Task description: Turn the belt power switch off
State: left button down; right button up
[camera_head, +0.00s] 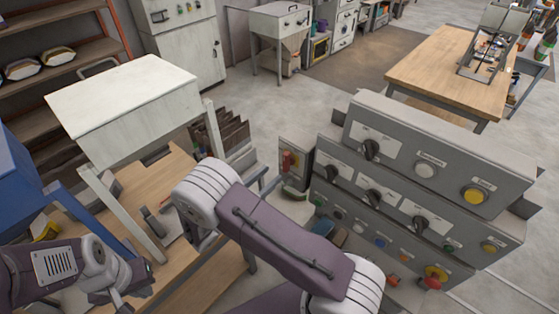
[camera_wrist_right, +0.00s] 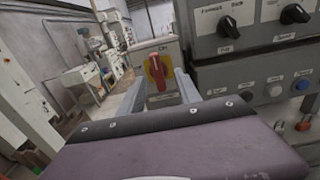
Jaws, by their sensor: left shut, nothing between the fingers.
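The belt power switch is most likely the red rotary handle (camera_wrist_right: 157,79) on a yellow plate, on a grey box (camera_wrist_right: 171,52) in the right wrist view. Its handle stands about upright. The red handle (camera_head: 287,161) also shows in the head view, left of the control console. My right gripper (camera_wrist_right: 158,88) is open, with one finger on each side of the handle in the picture; I cannot tell whether they touch it. In the head view my right arm hides most of that gripper. My left gripper (camera_head: 122,299) is shut and empty at the lower left, far from the switch.
A grey console (camera_head: 420,185) with black knobs and coloured buttons stands right beside the switch box. A white-topped table (camera_head: 120,90) and a wooden bench (camera_head: 140,195) are at the left. A wooden table (camera_head: 450,70) stands at the back right. Open floor lies behind.

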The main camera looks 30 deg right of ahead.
aim_at(284, 162)
jog(key=p+x, duration=0.1)
jog(key=x, duration=0.2)
jog(key=w+p+x, duration=0.1)
jog(key=x, duration=0.2)
jog(key=shift+w+d, duration=0.1)
jog(key=shift+d, duration=0.1)
jog(key=shift+d+f, duration=0.1)
jog(key=shift+d, duration=0.4)
jog(key=shift+a, duration=0.15)
jog(key=shift+w, duration=0.1)
jog(key=c, duration=0.4)
grip_shut()
